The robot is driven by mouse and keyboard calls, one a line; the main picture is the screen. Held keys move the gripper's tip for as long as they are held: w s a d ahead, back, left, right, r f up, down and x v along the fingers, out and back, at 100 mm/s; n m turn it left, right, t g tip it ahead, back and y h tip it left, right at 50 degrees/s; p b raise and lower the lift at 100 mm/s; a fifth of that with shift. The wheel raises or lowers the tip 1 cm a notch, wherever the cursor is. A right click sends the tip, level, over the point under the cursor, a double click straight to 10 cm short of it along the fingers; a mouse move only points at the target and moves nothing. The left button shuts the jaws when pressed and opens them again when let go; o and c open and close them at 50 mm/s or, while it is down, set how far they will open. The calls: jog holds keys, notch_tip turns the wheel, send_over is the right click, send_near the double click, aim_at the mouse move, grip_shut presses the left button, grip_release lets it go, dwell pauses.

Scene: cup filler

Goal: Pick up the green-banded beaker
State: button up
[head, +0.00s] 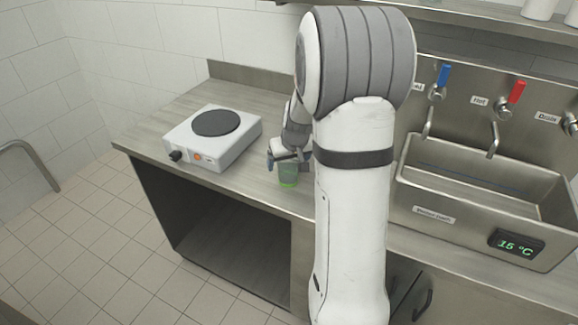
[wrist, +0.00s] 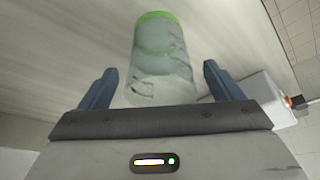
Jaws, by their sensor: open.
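The green-banded beaker (head: 288,175) stands on the steel counter, just in front of my arm in the head view. It is clear with a green band near its base. In the wrist view the beaker (wrist: 162,62) shows ahead of my gripper, in line with the gap between the two blue fingers. My gripper (wrist: 155,86) is open, with one finger on each side of the beaker's near end. I cannot tell whether either finger touches it. In the head view my gripper (head: 289,160) is at the beaker's upper part and is partly hidden by my arm.
A white hot plate (head: 213,137) with a dark round top stands to the left on the counter. A steel sink (head: 480,195) with a 15 °C display, blue and red taps is at the right. The counter's front edge (head: 230,187) runs close by the beaker.

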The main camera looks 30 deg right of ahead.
jog(key=shift+w+f, duration=0.25)
jog(key=shift+f, duration=0.35)
jog(key=shift+c, duration=0.4)
jog(key=c, duration=1.1)
